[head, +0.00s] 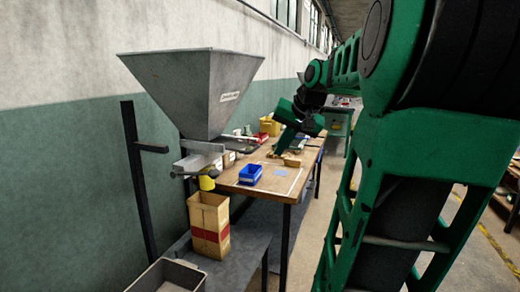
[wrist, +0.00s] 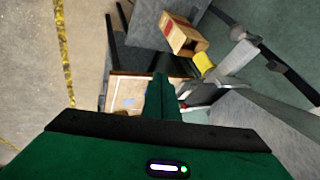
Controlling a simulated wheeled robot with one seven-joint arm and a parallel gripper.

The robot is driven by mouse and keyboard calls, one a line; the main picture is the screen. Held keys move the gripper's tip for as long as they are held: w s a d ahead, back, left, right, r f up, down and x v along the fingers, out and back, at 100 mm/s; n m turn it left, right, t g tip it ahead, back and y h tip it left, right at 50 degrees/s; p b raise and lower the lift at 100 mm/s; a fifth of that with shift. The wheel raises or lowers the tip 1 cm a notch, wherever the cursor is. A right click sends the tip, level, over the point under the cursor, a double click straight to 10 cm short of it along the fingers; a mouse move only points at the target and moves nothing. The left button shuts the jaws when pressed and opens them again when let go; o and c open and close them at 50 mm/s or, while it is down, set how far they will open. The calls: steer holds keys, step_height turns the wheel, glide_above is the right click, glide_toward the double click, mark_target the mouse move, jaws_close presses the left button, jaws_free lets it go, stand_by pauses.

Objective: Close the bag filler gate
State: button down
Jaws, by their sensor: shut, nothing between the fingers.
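The bag filler is a grey metal hopper (head: 195,90) with a grey outlet assembly (head: 200,160) below it. A yellow part (head: 207,183) hangs under the outlet; it also shows in the wrist view (wrist: 203,62). I cannot tell how far the gate is open. A tall cardboard box or bag (head: 208,222) stands below the yellow part; it is in the wrist view too (wrist: 181,34). My green gripper (head: 279,151) is above the workbench, right of the filler and apart from it. In the wrist view its fingers (wrist: 161,78) are together and empty.
A dark upright post (head: 138,185) stands left of the box. A grey tray (head: 168,277) is at the front. Open floor lies right of the bench.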

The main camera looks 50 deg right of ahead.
steer(key=d+r, duration=0.3)
steer(key=r, duration=0.1)
steer(key=w+f+t, duration=0.1)
steer(key=w+f, duration=0.6)
steer(key=w, duration=0.3)
steer(key=shift+w+d+h, duration=0.3)
steer(key=shift+w, duration=0.1)
